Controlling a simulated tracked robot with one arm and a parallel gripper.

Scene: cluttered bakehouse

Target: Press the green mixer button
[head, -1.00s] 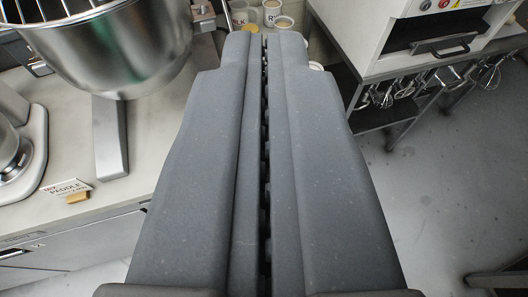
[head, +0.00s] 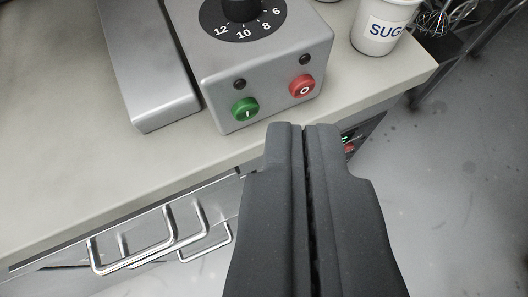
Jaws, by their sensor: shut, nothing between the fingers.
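The green button (head: 245,110), marked "I", sits on the front face of a grey mixer control box (head: 221,72) on the counter. A red button (head: 302,86), marked "O", is to its right on the same face. A black dial (head: 243,16) with numbers is on top of the box, cut by the upper edge. My gripper (head: 303,126) is shut and empty. Its tips are below and right of the green button in the picture, in front of the counter edge, and appear apart from the box.
A grey metal mixer foot (head: 163,100) lies left of the box. A white tub marked "SUG" (head: 381,27) stands at the right. Metal handles (head: 130,258) stick out below the counter (head: 60,190). Open floor (head: 455,200) is at the right.

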